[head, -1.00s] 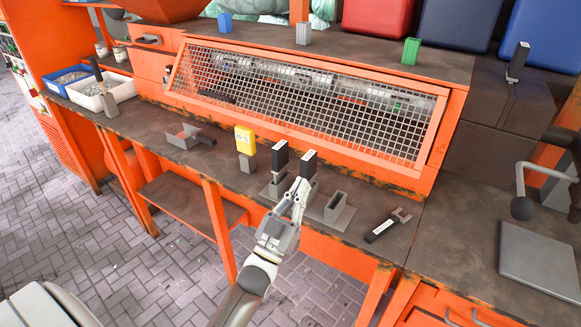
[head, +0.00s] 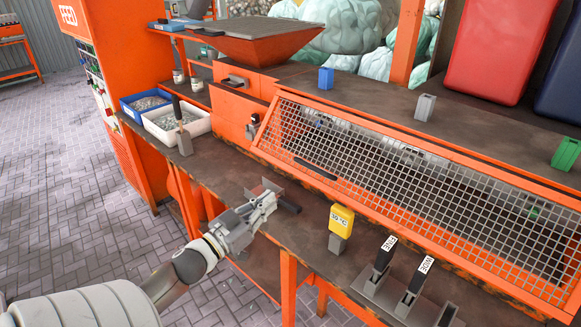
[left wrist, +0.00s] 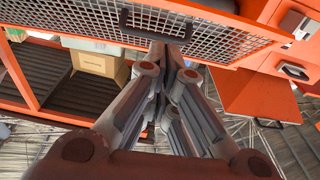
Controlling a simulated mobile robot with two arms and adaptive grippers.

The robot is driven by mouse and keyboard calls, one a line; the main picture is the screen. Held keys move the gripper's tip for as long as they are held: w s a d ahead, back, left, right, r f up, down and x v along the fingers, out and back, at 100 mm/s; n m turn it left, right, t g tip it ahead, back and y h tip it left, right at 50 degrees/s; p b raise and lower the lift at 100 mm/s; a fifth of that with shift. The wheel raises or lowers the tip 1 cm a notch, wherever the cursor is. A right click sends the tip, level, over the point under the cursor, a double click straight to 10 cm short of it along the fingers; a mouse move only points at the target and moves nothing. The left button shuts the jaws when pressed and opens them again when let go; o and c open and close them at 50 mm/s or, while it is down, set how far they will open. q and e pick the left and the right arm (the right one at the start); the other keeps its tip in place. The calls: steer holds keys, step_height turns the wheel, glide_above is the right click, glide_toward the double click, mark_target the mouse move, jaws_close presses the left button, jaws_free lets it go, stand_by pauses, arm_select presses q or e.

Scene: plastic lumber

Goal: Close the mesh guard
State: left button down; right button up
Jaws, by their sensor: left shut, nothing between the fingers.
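The mesh guard (head: 400,190) is a slanted wire grid in an orange frame along the front of the orange machine, and I cannot tell whether it sits fully against it. A dark bar handle (head: 315,168) is on its left half. In the left wrist view the guard (left wrist: 95,25) crosses the top, with its handle (left wrist: 155,22) just beyond my fingertips. My left gripper (head: 268,203) is shut and empty, over the bench front, below and left of the handle and apart from it. It partly hides a grey tool. My right gripper is out of view.
A yellow-topped block (head: 341,220) and black-handled holders (head: 384,258) stand on the bench right of my gripper. White (head: 178,122) and blue bins (head: 147,104) lie at the left. A hopper (head: 255,40) rises behind. A blue block (head: 325,78) stands on the upper shelf.

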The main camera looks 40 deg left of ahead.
arm_select(q)
steer(key=w+d+p, duration=0.1)
steer(key=w+p, duration=0.2)
steer(key=w, duration=0.9)
steer(key=shift+w+d+f, duration=0.15)
steer(key=shift+w+f, duration=0.2)
steer(key=shift+f, duration=0.05)
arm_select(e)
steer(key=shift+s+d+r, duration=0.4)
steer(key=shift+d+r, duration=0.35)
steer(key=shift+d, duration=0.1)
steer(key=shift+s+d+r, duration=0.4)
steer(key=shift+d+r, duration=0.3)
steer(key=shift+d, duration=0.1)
